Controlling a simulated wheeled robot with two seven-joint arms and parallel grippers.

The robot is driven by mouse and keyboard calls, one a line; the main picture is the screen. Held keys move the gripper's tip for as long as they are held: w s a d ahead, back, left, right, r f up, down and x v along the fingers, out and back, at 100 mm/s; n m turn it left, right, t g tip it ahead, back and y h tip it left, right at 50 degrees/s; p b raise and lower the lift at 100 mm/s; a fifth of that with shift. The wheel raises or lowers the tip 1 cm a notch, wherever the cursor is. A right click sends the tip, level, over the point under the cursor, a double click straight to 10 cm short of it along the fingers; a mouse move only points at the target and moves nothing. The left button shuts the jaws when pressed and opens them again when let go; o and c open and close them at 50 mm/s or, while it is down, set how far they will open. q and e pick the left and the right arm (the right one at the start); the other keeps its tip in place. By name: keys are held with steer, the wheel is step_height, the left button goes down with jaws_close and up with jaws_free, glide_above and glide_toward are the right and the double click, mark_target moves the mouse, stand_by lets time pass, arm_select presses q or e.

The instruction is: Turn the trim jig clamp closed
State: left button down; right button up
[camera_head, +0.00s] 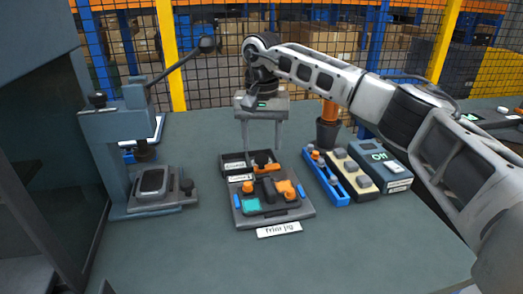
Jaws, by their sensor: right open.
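The trim jig (300,212) is a grey plate on the bench with a white name label in front. It carries a teal piece (252,205), a dark bar across the middle, and orange and blue parts. An orange piece (285,188) sits at its right side. Which part is the clamp, and how far it is turned, I cannot tell for sure. My left gripper is not in view.
Dark labelled bins (233,165) stand at the jig's back edge. A lever press (115,140) stands at left. A blue strip (325,178), a cream strip (350,172) and an "Off" box (380,167) lie at right. The front bench is clear. Mesh fencing stands behind.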

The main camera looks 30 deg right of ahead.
mark_target(262, 157)
steer(key=shift+f, duration=1.75)
steer(key=c, duration=1)
steer(key=shift+o, duration=0.2)
